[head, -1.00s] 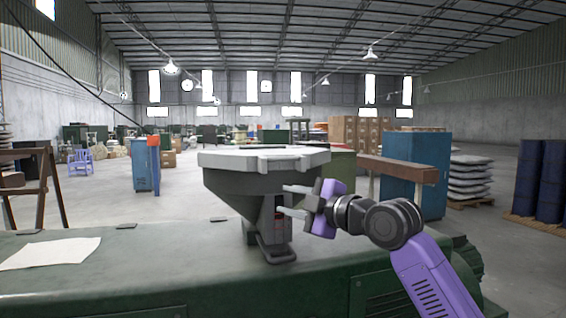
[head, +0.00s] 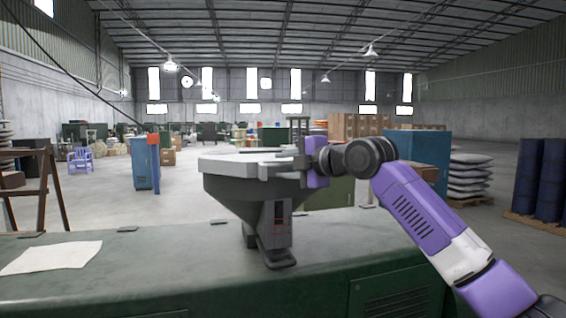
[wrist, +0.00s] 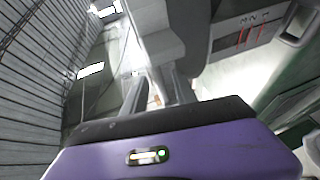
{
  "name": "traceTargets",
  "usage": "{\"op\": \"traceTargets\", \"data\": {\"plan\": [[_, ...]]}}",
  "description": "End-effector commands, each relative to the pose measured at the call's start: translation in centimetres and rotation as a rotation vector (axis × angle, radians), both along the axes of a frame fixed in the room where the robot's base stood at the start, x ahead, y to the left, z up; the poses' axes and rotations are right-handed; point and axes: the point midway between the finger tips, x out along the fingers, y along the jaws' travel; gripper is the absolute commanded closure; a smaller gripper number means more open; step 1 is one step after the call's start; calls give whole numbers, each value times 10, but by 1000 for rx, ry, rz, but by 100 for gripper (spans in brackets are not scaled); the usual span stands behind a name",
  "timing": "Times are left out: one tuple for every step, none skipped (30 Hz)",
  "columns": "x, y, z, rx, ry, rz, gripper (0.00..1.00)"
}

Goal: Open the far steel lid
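My gripper (head: 280,165) is at the right edge of the lid, pointing left, with one finger above the other. The fingers look apart. In the wrist view, the two fingers (wrist: 156,92) show a gap, with a grey part of the hopper or lid just beyond them. Whether they touch the lid edge is unclear.
The green machine top (head: 170,255) spreads below, with a white paper sheet (head: 50,257) at left. A wooden trestle (head: 40,185) stands at far left. A blue cabinet (head: 425,150) and stacked sacks (head: 470,180) stand behind my arm. The air left of the hopper is clear.

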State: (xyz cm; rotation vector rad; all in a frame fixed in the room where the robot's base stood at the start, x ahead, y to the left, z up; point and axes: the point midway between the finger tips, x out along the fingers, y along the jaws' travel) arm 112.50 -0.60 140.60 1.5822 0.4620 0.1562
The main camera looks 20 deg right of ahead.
Motion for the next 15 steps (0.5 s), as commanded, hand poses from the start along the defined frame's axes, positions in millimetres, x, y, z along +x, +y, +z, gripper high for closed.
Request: {"op": "traceTargets", "data": {"plan": [[3, 1, 0, 0, 1, 0, 66], [5, 2, 0, 0, 1, 0, 66], [6, 3, -1, 0, 1, 0, 66], [7, 3, -1, 0, 1, 0, 66], [7, 3, -2, 0, 1, 0, 66], [8, 3, -2, 0, 0, -1, 66], [8, 4, -2, -1, 0, 0, 66], [8, 4, -2, -1, 0, 0, 66], [8, 3, -2, -1, 0, -1, 66], [8, 3, -2, -1, 0, -1, 66], [8, 3, -2, -1, 0, 0, 66], [8, 3, -2, -1, 0, -1, 68], [7, 3, -2, 0, 0, -1, 74], [8, 3, -2, -1, 0, -1, 80], [8, 3, -2, 0, 0, -1, 88]]}}
